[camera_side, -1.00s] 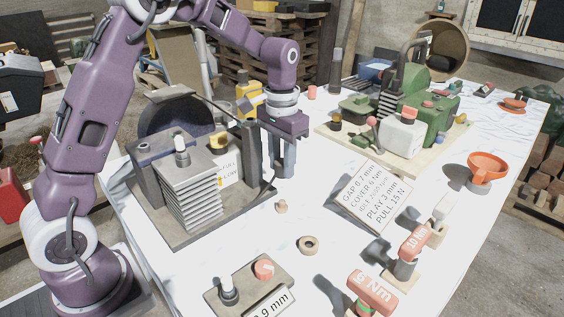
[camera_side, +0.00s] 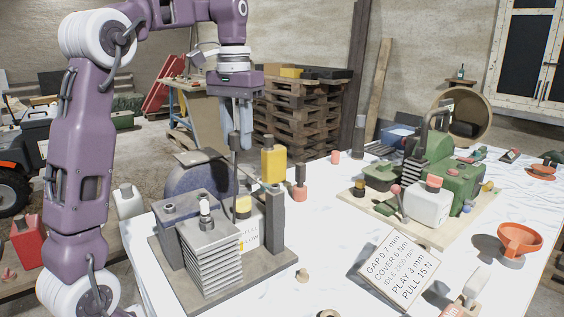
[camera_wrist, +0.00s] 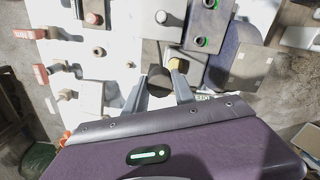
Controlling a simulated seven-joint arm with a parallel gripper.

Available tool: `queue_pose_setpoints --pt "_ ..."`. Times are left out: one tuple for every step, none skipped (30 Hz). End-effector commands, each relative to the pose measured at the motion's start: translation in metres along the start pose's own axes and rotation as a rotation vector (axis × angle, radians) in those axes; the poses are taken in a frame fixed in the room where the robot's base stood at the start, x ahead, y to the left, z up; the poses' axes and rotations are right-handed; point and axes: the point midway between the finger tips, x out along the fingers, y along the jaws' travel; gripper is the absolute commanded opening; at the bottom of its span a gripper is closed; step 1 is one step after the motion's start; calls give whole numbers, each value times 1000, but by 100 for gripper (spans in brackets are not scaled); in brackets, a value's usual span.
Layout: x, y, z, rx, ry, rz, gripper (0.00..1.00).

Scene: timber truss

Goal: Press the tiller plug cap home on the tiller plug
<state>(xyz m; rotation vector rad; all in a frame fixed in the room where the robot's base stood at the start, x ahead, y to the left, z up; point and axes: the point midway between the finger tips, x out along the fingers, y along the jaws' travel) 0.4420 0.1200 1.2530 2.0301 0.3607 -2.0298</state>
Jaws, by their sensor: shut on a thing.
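My gripper (camera_side: 237,138) is raised above the engine block, fingers pointing down. It is shut on a dark cylindrical piece (camera_side: 234,143), which looks like the tiller plug cap; the fingers partly hide it. A thin dark length shows below it. In the wrist view the dark round piece (camera_wrist: 157,80) sits between the two fingers. The tiller plug (camera_side: 205,208), with a pale tip, stands upright on top of the finned grey block (camera_side: 210,245), lower left of my gripper and apart from the cap. The plug also shows in the wrist view (camera_wrist: 161,17).
Grey posts (camera_side: 273,215) and a yellow-topped part (camera_side: 243,206) stand close to the finned block. A yellow bottle (camera_side: 273,160) stands behind. A printed card (camera_side: 397,270), a green engine (camera_side: 465,180) and an orange funnel (camera_side: 519,238) are to the right.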

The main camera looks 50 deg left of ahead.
Motion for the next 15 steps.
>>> queue_pose_setpoints --pt "-10 -8 20 -41 4 0 0" --pt "-15 -12 30 -64 5 0 0" --pt "-22 -16 44 -92 5 0 0" --pt "-26 -19 54 -111 5 0 0" --pt "-30 -20 62 -125 5 0 0" --pt "-34 -22 71 -142 3 0 0" --pt "-36 -22 77 -152 4 0 0" --pt "-38 -23 81 -160 3 0 0" --pt "-40 -23 85 -167 2 0 0" --pt "-41 -24 87 -171 1 0 0" --pt "-41 -24 88 -173 0 0 0" --pt "-41 -24 89 -174 -1 0 0" --pt "-41 -24 89 -174 -1 0 0" --pt "-41 -24 89 -174 -1 0 0" --pt "-41 -24 88 -174 -1 0 0"
